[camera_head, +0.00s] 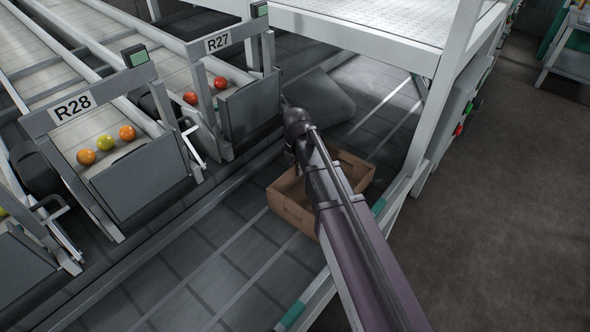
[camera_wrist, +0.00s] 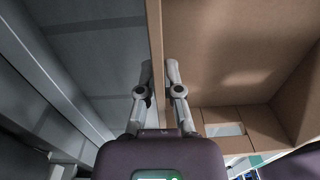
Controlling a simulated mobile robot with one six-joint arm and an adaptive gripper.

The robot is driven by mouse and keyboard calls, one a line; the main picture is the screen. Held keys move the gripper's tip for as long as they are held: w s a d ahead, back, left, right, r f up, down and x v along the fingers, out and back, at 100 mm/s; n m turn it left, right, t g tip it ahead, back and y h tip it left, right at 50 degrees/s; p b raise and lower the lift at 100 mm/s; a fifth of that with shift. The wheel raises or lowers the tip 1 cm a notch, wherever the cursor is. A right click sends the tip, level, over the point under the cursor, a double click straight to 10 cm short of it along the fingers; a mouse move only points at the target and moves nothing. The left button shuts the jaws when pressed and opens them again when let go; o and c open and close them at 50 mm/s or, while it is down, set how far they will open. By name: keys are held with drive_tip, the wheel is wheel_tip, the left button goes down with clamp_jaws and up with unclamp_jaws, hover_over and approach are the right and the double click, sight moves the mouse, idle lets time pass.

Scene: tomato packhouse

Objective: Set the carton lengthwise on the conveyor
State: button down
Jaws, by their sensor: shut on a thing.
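The carton (camera_head: 289,208) is an open-topped brown cardboard box, upright, over the dark conveyor belt (camera_head: 215,215) near its right rail. The carton's inside (camera_wrist: 235,45) shows empty on the right there, and the belt (camera_wrist: 95,50) lies on the left.
Chutes marked R28 (camera_head: 72,107) and R27 (camera_head: 217,42) hold tomatoes along the left. A white metal frame (camera_head: 440,110) stands close on the right, with a table top (camera_head: 350,15) above the belt's far part. The belt is clear towards the lower left.

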drive_tip(key=shift+f, duration=0.2)
drive_tip(key=c, duration=0.8)
unclamp_jaws()
drive_tip(key=shift+r, duration=0.25)
wheel_tip(320, 180, up, 12)
drive_tip(key=p, duration=1.2)
drive_tip(key=shift+a, duration=0.1)
